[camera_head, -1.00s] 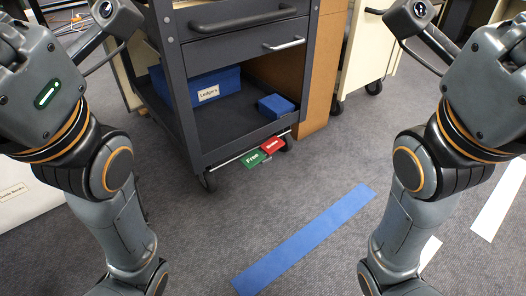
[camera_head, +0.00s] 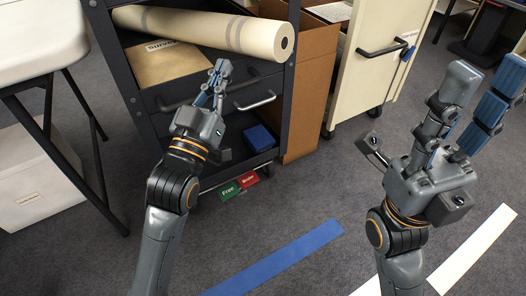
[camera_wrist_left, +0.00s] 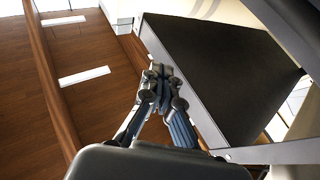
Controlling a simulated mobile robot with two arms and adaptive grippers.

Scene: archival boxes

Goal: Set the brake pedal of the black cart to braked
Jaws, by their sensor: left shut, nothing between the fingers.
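The black cart (camera_head: 289,90) stands at the centre of the head view. At its foot are a green pedal marked "Free" (camera_head: 229,191) and a red pedal marked "Brake" (camera_head: 249,180), side by side on a bar. I cannot tell which is pressed down. My left gripper (camera_head: 222,66) is shut and empty, raised in front of the cart's drawers, well above the pedals. Its closed fingers also show in the left wrist view (camera_wrist_left: 158,72). My right gripper (camera_head: 488,70) is open and empty, fingers pointing up, right of the cart and away from it.
A paper roll (camera_head: 215,30) and a "Survey" folder (camera_head: 168,62) lie on the cart's top. A blue box (camera_head: 260,138) sits on its lower shelf. A cardboard box (camera_head: 305,110) and cream cabinet (camera_head: 372,75) stand right. Floor before the pedals is clear, with blue tape (camera_head: 280,260).

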